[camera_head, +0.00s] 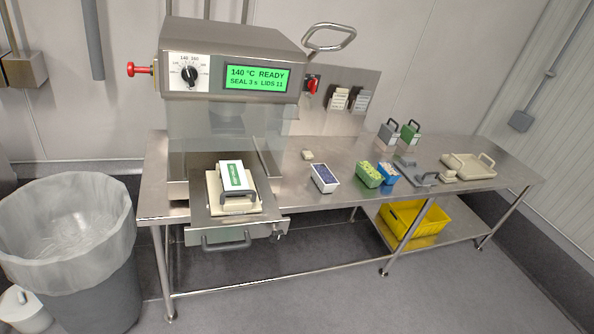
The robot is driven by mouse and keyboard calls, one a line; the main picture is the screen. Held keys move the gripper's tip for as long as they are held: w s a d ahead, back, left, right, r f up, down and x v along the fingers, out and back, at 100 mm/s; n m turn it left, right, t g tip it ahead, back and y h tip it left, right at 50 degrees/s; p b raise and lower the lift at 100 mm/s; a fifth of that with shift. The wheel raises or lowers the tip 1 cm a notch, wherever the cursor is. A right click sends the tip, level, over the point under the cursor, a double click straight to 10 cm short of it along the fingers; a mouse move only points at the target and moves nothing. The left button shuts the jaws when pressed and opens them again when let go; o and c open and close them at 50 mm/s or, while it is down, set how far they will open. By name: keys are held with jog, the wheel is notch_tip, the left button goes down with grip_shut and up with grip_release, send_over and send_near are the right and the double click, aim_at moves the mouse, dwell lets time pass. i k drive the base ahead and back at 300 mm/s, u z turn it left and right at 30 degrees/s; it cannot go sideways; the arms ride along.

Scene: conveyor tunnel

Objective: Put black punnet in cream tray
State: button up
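No punnet that is clearly black stands out. Small punnets on the steel bench are a white one with dark blue contents (324,179), a green one with pale contents (368,176) and a blue one with white contents (388,175). A cream tray (484,173) with handles lies at the bench's right end. Another cream piece (250,207) sits on the pulled-out drawer of the sealing machine, under a white and green item (236,176) with a dark handle. My gripper is not in view.
The sealing machine (228,48) shows "140 °C READY". A grey handled tray (409,178) lies beside the cream tray; dark grey (387,134) and green (410,132) handled items stand behind. A yellow crate (424,232) is on the lower shelf. A lined bin (68,240) stands left; front floor is clear.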

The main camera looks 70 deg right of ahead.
aim_at(468, 168)
jog(key=z, duration=0.85)
jog(key=i, duration=1.05)
